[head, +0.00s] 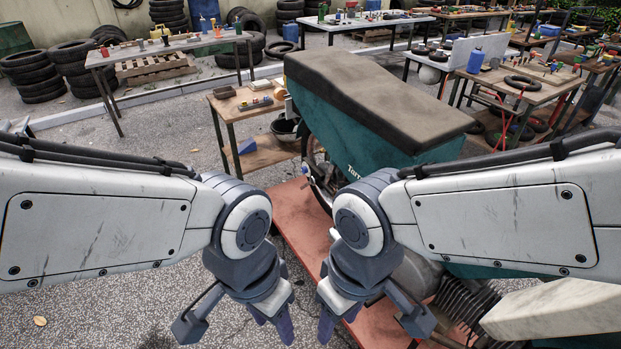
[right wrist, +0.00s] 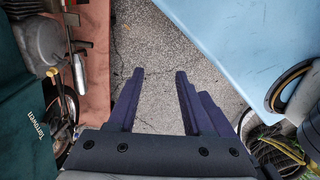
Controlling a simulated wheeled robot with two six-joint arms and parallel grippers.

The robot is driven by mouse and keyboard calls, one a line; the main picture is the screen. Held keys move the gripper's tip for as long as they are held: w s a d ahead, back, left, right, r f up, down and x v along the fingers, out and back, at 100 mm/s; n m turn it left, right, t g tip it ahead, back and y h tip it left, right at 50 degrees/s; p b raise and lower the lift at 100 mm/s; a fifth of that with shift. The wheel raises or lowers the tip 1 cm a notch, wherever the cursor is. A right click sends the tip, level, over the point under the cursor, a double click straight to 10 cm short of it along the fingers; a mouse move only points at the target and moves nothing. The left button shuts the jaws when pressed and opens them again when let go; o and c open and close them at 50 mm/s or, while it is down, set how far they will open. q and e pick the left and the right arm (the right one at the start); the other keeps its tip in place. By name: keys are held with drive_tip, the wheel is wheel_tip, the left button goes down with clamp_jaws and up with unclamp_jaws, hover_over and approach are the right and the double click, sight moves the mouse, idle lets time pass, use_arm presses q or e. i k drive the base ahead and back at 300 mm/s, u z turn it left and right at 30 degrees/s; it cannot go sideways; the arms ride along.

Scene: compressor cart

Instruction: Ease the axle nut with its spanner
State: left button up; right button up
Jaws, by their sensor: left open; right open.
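A motorbike-like machine with a dark seat (head: 380,95) and green "Tarrowen" bodywork (head: 365,145) stands on a red platform (head: 295,225). Its spoked wheel (head: 318,180) is partly hidden behind my right arm; part of a wheel also shows at the left of the right wrist view (right wrist: 67,108). I cannot make out the axle nut or its spanner in either view. My left gripper (head: 273,318) is open and empty, left of the platform over the paving.
A small wooden bench (head: 240,110) with a tray and small items stands beyond the platform. Engine parts (head: 455,300) lie right of my right gripper. Tool tables and stacked tyres stand behind.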

sight(306, 186)
drive_tip(key=u, duration=0.7)
drive_tip(key=i, duration=0.9)
drive_tip(key=u, duration=0.75)
drive_tip(key=i, duration=0.8)
drive_tip(key=z, duration=0.55)
drive_tip(key=i, duration=0.65)
drive_tip(key=z, duration=1)
drive_tip(key=i, duration=0.35)
drive_tip(key=z, duration=0.4)
